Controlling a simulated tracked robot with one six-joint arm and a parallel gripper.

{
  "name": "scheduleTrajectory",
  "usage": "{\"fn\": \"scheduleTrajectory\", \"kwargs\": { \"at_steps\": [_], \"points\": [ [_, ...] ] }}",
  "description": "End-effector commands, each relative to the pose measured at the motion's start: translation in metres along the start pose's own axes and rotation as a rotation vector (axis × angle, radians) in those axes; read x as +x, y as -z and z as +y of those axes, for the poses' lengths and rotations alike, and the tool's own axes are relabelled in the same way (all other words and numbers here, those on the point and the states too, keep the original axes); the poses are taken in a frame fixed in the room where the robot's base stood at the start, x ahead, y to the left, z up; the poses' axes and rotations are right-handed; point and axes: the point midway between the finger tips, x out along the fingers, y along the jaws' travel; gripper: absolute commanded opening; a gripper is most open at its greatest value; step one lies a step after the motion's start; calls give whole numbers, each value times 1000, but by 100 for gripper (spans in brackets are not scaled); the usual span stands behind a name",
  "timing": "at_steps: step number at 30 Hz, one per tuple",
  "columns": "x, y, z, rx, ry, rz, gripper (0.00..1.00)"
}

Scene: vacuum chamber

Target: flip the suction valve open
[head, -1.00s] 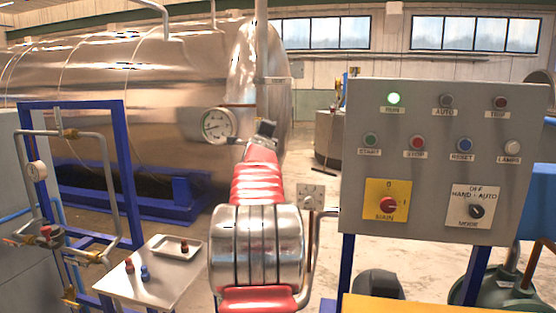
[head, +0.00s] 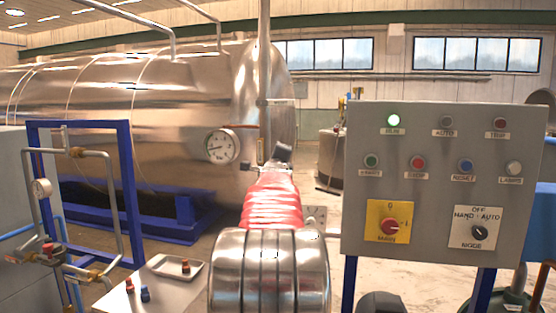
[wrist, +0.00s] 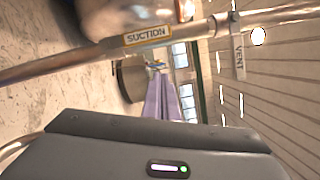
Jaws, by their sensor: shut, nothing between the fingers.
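The suction line shows in the wrist view as a bare metal pipe (wrist: 82,59) with a yellow-edged SUCTION label (wrist: 147,36). In the head view a vertical pipe (head: 263,80) stands beside the end of the metal tank (head: 180,90). I cannot make out the suction valve's handle in either view; my arm may hide it. My gripper (head: 284,152) points away from the head camera, close to the foot of that pipe's visible part. In the wrist view my gripper's lilac fingers (wrist: 161,84) are together, empty, and appear apart from the pipe.
A VENT tag (wrist: 238,50) hangs on the same pipe. A round gauge (head: 221,147) is left of my gripper. A grey control panel (head: 440,140) with a lit green RUN lamp stands close on the right. A small table (head: 190,295) and blue frame (head: 128,190) are on the left.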

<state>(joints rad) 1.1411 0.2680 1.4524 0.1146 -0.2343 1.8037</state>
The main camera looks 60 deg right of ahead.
Motion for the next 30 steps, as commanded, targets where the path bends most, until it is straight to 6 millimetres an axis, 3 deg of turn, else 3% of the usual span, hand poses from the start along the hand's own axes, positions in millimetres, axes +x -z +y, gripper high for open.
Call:
{"fn": "scheduleTrajectory", "kwargs": {
  "at_steps": [13,30],
  "points": [
    [-47,-1,-4,-1,0,-1,0],
    [-52,-1,-4,0,0,-1,0]
  ]
}}
